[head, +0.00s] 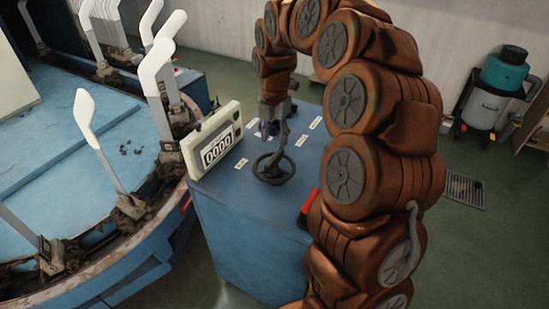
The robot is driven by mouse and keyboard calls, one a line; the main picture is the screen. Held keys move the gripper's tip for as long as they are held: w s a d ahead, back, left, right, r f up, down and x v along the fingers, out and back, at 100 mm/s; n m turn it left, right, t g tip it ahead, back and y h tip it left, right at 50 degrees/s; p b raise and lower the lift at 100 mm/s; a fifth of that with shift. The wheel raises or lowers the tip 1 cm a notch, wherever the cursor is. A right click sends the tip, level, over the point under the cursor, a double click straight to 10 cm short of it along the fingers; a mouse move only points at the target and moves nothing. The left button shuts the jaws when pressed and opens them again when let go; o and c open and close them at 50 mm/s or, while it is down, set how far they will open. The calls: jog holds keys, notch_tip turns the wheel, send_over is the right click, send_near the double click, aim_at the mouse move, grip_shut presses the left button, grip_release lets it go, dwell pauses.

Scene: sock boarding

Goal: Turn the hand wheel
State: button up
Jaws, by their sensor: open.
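The hand wheel (273,179) is a dark round ring lying on top of a blue cabinet (240,225). My gripper (276,138) is at the end of my brown segmented arm and points down just above the wheel. Its grey fingers are open, and one reaches down toward the wheel's hub. I cannot tell whether a finger touches the wheel. A counter box (215,142) showing 0000 stands at the cabinet's left edge. My arm hides part of the cabinet's right side.
A blue round machine (60,165) with upright white sock boards (157,75) stands close at the left. Small white labels lie on the cabinet top. A red-handled item (307,207) is at its right edge. A teal-topped canister (504,68) stands at the back right.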

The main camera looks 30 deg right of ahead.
aim_at(274, 156)
jog(key=shift+w+d+f, duration=0.15)
jog(key=shift+f, duration=0.1)
jog(key=shift+f+p, duration=0.7)
jog(key=shift+f, duration=3.05)
grip_shut()
